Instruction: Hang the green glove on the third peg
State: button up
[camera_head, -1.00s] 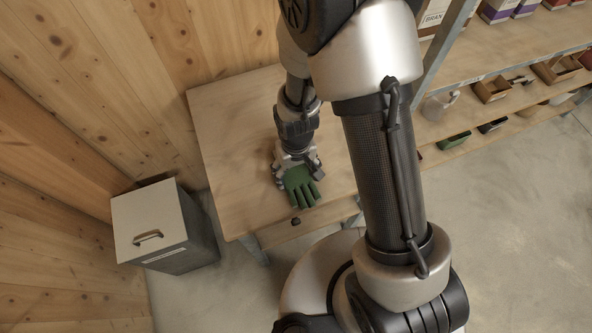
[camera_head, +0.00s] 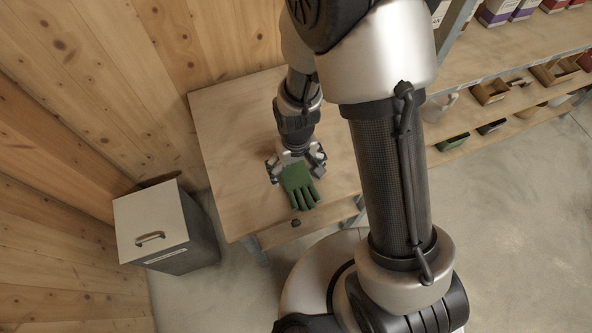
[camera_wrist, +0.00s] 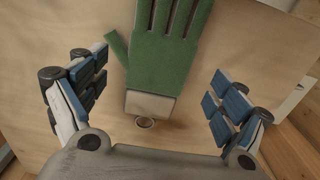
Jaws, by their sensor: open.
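The green glove (camera_head: 299,187) lies on the wooden table, its fingers pointing toward the table's front edge. In the wrist view the glove (camera_wrist: 162,62) has a pale cuff with a small metal ring (camera_wrist: 145,122) at its end. My gripper (camera_head: 296,167) is at the cuff end of the glove. In the wrist view my gripper (camera_wrist: 160,95) is open, with one finger on either side of the cuff and a clear gap on both sides. No pegs show in either view.
The wooden table (camera_head: 232,130) is otherwise mostly bare, with a small dark knob (camera_head: 296,222) near its front edge. A grey lidded bin (camera_head: 152,222) stands to its left. Shelves (camera_head: 470,72) with boxes and trays stand at the right.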

notch_tip(320, 180, up, 14)
jog(key=p, duration=0.4)
notch_tip(320, 180, up, 6)
send_over(296, 177)
jog(key=d, duration=0.2)
jog(key=s+d+r+m+t, duration=0.1)
jog(key=s+d+r+t, duration=0.1)
jog(key=s+d+r, duration=0.2)
jog(key=s+d+r+m+t, duration=0.2)
jog(key=s+d+r, duration=0.2)
jog(key=s+r, duration=0.4)
notch_tip(296, 177, up, 4)
jog(key=shift+s+d+f+t, duration=0.15)
jog(key=shift+d+f+t, duration=0.1)
jog(key=shift+t, duration=0.05)
jog(key=shift+o, duration=0.3)
jog(key=shift+s+f, duration=0.15)
